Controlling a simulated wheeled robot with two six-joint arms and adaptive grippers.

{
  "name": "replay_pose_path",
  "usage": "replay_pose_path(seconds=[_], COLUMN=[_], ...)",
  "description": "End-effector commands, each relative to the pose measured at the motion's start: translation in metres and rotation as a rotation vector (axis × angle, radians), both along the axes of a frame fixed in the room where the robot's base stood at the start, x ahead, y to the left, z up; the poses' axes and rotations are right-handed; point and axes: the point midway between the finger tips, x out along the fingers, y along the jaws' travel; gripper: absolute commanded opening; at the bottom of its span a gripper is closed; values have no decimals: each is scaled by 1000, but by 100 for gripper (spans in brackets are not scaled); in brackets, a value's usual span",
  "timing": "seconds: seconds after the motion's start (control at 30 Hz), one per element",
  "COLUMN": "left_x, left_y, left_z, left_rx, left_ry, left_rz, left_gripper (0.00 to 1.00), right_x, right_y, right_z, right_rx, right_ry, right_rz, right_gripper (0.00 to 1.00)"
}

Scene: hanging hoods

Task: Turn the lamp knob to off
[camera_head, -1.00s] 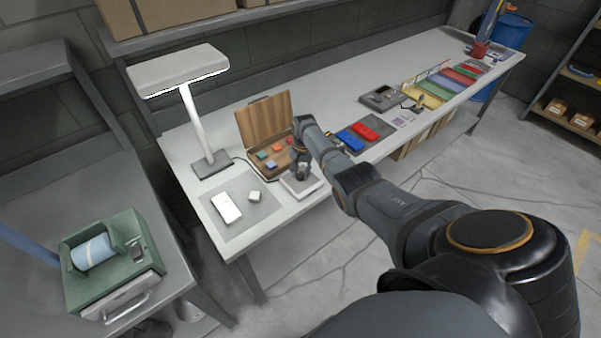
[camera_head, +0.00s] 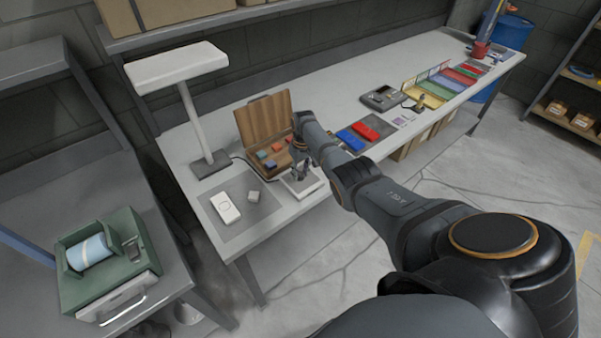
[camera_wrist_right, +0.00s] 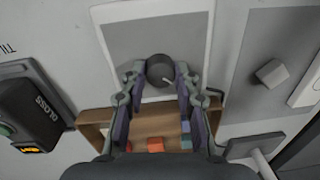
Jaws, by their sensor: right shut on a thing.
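The lamp knob (camera_wrist_right: 160,66) is a dark round knob with a pale pointer line, on a grey panel with a white border (camera_wrist_right: 206,30). In the right wrist view my right gripper (camera_wrist_right: 160,77) has a finger on each side of the knob and is shut on it. In the head view my right gripper (camera_head: 302,174) is low over the panel (camera_head: 313,182), and hides the knob. The white desk lamp (camera_head: 177,68) stands at the left on the workbench; no bright glow shows under its head. My left gripper is not in view.
An open wooden case (camera_head: 262,122) with coloured blocks lies just behind the panel. A grey mat (camera_head: 240,205) with a white device (camera_head: 225,207) and a small pale block (camera_head: 253,196) lies left of it. Red and blue boxes (camera_head: 366,132) are to the right.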

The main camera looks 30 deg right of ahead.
Motion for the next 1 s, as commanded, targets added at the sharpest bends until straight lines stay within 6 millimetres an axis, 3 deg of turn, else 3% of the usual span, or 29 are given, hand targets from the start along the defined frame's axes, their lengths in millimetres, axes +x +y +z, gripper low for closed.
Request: replay_pose_path(seconds=[0.3, 0.8, 0.83, 1.0], left_x=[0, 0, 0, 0], left_y=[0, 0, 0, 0], left_z=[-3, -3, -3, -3], left_rx=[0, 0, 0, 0], left_ry=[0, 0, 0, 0], left_rz=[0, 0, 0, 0], left_gripper=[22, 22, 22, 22], right_x=[1, 1, 1, 1], right_y=[0, 0, 0, 0], right_z=[0, 1, 1, 0], right_rx=[-1, -1, -1, -1], right_ry=[-1, -2, -2, -1], right_rz=[103, 122, 122, 122], right_gripper=[0, 0, 32, 54])
